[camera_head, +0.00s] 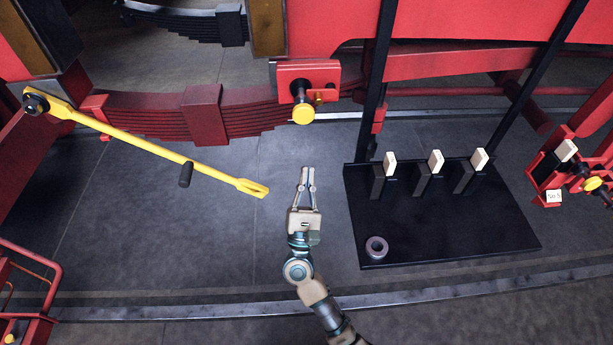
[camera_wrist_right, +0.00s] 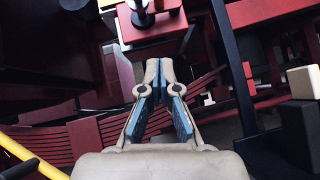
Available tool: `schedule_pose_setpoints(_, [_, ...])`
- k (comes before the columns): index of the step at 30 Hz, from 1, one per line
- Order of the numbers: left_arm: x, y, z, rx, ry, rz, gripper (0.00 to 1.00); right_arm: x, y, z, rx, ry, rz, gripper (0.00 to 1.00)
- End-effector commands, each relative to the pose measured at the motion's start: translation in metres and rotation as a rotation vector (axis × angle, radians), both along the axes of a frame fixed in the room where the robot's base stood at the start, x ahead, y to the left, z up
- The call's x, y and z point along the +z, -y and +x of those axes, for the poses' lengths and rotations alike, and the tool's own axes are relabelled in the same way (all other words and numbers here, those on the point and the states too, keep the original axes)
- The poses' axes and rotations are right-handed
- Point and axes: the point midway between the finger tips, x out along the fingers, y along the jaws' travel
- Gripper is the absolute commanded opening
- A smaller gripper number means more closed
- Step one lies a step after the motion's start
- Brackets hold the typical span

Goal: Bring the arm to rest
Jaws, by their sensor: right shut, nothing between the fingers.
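My right gripper (camera_head: 305,174) is shut and empty, held over the grey floor in the middle of the head view. Its fingertips point up the picture, toward a red block with a yellow-ended knob (camera_head: 303,114), and are apart from it. In the right wrist view my right gripper (camera_wrist_right: 158,68) shows its fingers together with nothing between them, and the red block (camera_wrist_right: 150,30) lies beyond the tips. My right arm (camera_head: 318,295) comes in from the bottom. My left gripper is not in view.
A yellow lever (camera_head: 140,141) with a black handle lies to the left of the gripper. A black board (camera_head: 440,220) with several black posts, pale blocks and a ring (camera_head: 376,248) is to the right. Red leaf springs (camera_head: 160,115) are behind. Open floor surrounds the gripper.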

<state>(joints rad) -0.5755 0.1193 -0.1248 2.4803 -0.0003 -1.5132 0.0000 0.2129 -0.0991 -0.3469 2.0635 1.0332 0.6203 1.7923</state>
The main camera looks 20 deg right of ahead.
Motion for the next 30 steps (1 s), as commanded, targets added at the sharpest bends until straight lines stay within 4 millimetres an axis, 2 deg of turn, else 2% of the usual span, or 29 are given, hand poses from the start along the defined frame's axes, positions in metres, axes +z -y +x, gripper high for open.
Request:
schedule_pose_setpoints(12, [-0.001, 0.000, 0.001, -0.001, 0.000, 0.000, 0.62, -0.002, -0.001, 0.001, -0.005, -0.011, -0.017, 0.00])
schedule_pose_setpoints(14, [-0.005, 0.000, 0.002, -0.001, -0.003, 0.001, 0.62, -0.009, -0.007, 0.006, -0.022, -0.050, -0.083, 0.00])
schedule_pose_setpoints(17, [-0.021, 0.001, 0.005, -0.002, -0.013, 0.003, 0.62, -0.040, -0.028, 0.020, -0.086, -0.193, -0.340, 0.00])
schedule_pose_setpoints(20, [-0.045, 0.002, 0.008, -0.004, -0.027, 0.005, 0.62, -0.102, -0.056, 0.034, -0.156, -0.386, -0.741, 0.00])
schedule_pose_setpoints(21, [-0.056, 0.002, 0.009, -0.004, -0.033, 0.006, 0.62, -0.134, -0.066, 0.036, -0.174, -0.458, -0.917, 0.00])
schedule_pose_setpoints(23, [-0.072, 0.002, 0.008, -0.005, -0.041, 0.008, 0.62, -0.184, -0.077, 0.035, -0.189, -0.551, -1.176, 0.00])
schedule_pose_setpoints(24, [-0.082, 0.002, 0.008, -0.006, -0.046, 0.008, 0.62, -0.218, -0.082, 0.030, -0.187, -0.601, -1.342, 0.00])
schedule_pose_setpoints(26, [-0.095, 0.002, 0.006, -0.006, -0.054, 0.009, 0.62, -0.268, -0.087, 0.019, -0.172, -0.660, -1.579, 0.00])
schedule_pose_setpoints(27, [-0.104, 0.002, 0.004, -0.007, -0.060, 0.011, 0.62, -0.301, -0.087, 0.009, -0.151, -0.688, -1.731, 0.00])
schedule_pose_setpoints(29, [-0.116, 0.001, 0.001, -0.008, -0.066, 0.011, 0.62, -0.348, -0.085, -0.010, -0.108, -0.715, -1.952, 0.00])
schedule_pose_setpoints(30, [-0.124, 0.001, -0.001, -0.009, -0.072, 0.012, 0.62, -0.378, -0.081, -0.026, -0.071, -0.722, -2.095, 0.00])
